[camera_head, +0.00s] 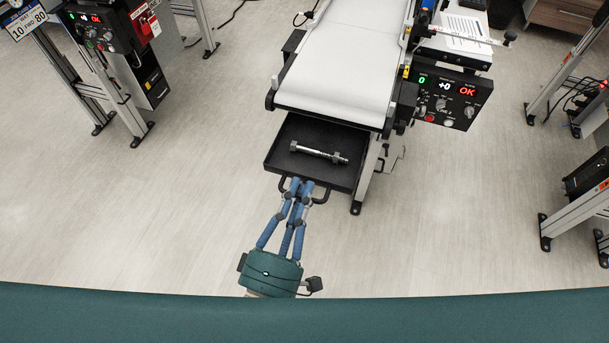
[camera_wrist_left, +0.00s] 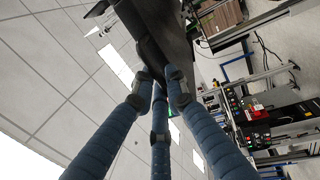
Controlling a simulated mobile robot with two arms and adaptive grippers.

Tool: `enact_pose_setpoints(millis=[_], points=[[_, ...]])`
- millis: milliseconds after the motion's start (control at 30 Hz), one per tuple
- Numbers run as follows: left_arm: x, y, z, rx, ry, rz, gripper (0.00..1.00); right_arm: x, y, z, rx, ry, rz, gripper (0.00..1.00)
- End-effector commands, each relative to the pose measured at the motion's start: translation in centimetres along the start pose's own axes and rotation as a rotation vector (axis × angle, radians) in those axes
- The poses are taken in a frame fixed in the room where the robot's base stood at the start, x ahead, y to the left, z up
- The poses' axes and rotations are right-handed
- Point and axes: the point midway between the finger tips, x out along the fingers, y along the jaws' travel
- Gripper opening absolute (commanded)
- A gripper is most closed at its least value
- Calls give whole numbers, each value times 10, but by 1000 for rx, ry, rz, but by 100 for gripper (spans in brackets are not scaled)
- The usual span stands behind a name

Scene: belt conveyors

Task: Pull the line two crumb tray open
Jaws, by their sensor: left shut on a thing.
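The black crumb tray (camera_head: 277,158) sticks out from under the front end of the middle conveyor (camera_head: 335,85). A metal bolt with nuts (camera_head: 318,152) lies inside it. The tray has a dark bar handle (camera_head: 322,196) on its front edge. My left gripper (camera_head: 299,184) is shut on this handle, reaching up from the bottom of the head view. In the left wrist view its blue fingers (camera_wrist_left: 158,85) close together against a dark part, and the grip itself is partly hidden. My right gripper is not in view.
A control box (camera_head: 447,97) with a lit display hangs on the conveyor's right side. A conveyor leg (camera_head: 363,180) stands right of the tray. Other conveyor stands are at far left and right. The floor (camera_head: 180,215) around my left gripper is clear.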

Motion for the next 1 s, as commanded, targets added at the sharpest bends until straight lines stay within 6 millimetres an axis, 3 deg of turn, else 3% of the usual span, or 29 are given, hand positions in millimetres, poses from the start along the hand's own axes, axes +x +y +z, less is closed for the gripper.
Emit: enact_pose_setpoints(millis=[100, 333, 800, 833, 867, 1000], points=[[-21, 0, 2, 1, -7, -12, 0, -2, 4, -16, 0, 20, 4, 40], [-42, 3, 2, 1, -6, -11, 0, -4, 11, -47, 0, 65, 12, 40], [-46, 3, 2, -1, -5, -12, 0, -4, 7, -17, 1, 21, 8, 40], [-46, 3, 2, -1, -5, -12, 18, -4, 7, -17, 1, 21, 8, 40], [-46, 3, 2, -1, -5, -12, 24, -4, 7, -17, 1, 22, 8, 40], [-46, 4, 2, 0, -5, -10, 26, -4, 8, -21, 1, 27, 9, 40]])
